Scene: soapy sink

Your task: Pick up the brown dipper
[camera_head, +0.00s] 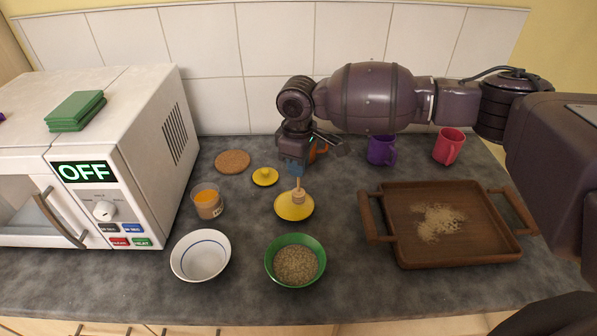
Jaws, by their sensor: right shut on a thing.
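The brown dipper (298,196) is a small wooden honey dipper. It is upright, with its ridged head low over a yellow pot (286,211); I cannot tell whether the head still touches the pot. My right gripper (297,170) is above the pot, pointing down, and is shut on the dipper's thin handle. The fingers hide the top of the handle. My left gripper is not in view.
A yellow lid (265,177) and a cork mat (233,161) lie behind left. A jar (208,202), white bowl (200,257) and green bowl (295,239) stand nearby. A wooden tray (470,256) is right; purple (381,150) and red (447,147) mugs are behind it. A microwave (130,90) fills the left.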

